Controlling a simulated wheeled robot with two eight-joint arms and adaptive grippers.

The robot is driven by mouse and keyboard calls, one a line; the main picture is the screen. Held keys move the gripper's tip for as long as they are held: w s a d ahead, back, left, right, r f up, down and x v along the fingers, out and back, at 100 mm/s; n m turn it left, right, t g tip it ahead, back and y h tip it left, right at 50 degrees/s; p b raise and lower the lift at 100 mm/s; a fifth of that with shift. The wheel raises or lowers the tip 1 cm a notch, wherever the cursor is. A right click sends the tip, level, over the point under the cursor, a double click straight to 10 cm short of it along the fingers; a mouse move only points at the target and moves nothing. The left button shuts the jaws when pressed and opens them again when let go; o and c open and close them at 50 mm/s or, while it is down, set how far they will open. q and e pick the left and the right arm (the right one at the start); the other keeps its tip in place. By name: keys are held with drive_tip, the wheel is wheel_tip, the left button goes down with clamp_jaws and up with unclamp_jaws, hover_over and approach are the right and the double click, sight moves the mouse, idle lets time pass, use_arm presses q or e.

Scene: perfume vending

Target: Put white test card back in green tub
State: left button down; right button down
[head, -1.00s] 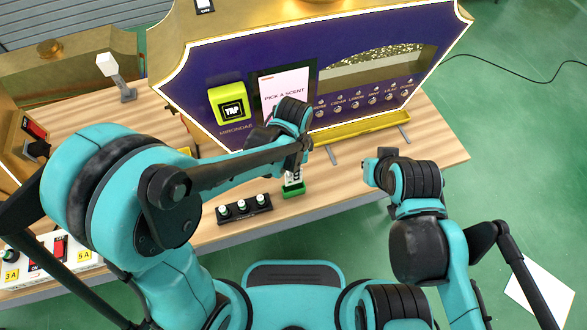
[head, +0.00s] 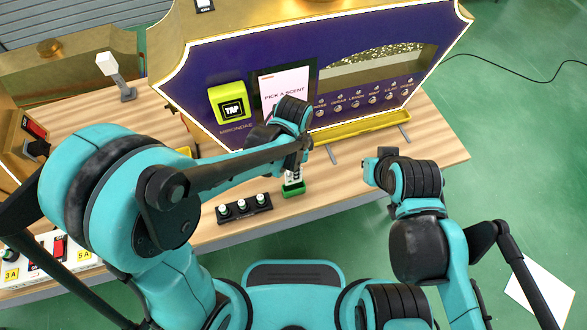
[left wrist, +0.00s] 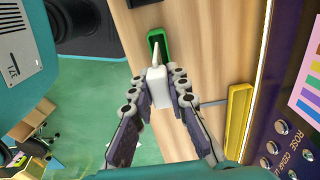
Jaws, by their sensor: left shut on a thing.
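The white test card (left wrist: 155,56) shows in the left wrist view as a thin strip with a wider white block at its near end. My left gripper (left wrist: 160,80) is shut on that block. The strip points to the green tub (left wrist: 164,36) and its tip overlaps the tub's dark opening; I cannot tell how deep it sits. In the head view the green tub (head: 293,190) stands on the table's front edge area, with my left gripper (head: 294,170) just above it. My right gripper (head: 376,166) is off the table's front right, its fingers unclear.
The purple vending machine (head: 225,60) with a yellow tray (head: 362,128) and yellow tap reader (head: 229,103) stands behind. Table (head: 435,140) is bare at right.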

sight(293, 183)
use_arm(q)
drive_tip(key=shift+f, duration=0.15)
drive_tip(key=shift+f+b, duration=2.4)
drive_tip(key=shift+f, duration=0.25)
drive_tip(key=c, duration=0.8)
unclamp_jaws()
drive_tip(key=shift+o, duration=0.2)
drive_tip(key=shift+r, duration=0.25)
drive_tip(key=shift+r+p, duration=0.8)
drive_tip(key=shift+p, duration=0.05)
drive_tip(key=shift+r, duration=0.1)
